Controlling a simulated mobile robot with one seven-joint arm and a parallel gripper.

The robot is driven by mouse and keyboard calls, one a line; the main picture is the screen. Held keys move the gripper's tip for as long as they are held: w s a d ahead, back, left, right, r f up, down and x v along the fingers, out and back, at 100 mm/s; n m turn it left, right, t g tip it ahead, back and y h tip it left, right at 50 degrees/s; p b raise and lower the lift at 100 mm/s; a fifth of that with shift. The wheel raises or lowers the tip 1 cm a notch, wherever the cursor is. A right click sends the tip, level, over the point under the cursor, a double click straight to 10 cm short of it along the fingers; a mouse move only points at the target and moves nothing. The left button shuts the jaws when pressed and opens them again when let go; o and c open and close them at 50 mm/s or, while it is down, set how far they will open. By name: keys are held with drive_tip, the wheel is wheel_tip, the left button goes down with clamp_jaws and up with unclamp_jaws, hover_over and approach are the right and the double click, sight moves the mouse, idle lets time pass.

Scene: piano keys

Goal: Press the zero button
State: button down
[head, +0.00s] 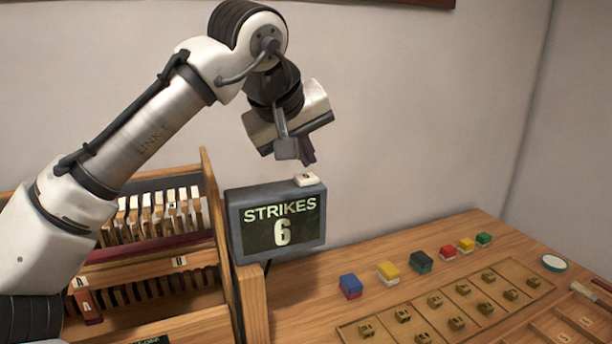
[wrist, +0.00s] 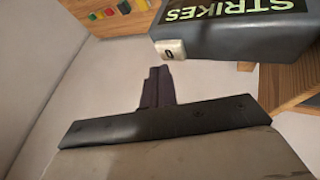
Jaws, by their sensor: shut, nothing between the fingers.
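The zero button (head: 307,179) is a small white block on the top right of the grey display box (head: 233,222), whose screen reads STRIKES 6. In the wrist view the button (wrist: 171,49) shows a dark 0 on its face, at the box's (wrist: 225,40) near corner. My gripper (head: 308,158) is shut and empty, with its fingers pointing down just above the button in the head view. In the wrist view the dark fingers (wrist: 158,76) show below the button, with a small gap in the picture. I cannot tell the exact height between them.
A wooden frame with piano keys (head: 160,215) stands left of the box, with blocks marked A and B. Several coloured blocks (head: 388,272) and a wooden tray with small brass pieces (head: 372,327) lie on the table (head: 290,290) at right. A wall is behind.

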sight(304, 178)
idle(0.8)
drive_tip(key=shift+f, duration=0.45)
drive_tip(key=shift+f+b, duration=0.4)
drive_tip(key=shift+b, duration=0.1)
idle(0.3)
drive_tip(key=shift+r, duration=0.1)
drive_tip(key=shift+r+p, duration=0.75)
drive_tip(key=shift+p, duration=0.05)
wheel_tip(304, 178, up, 5)
drive_tip(key=p, duration=0.4)
drive_tip(key=shift+f, duration=0.1)
idle(0.7)
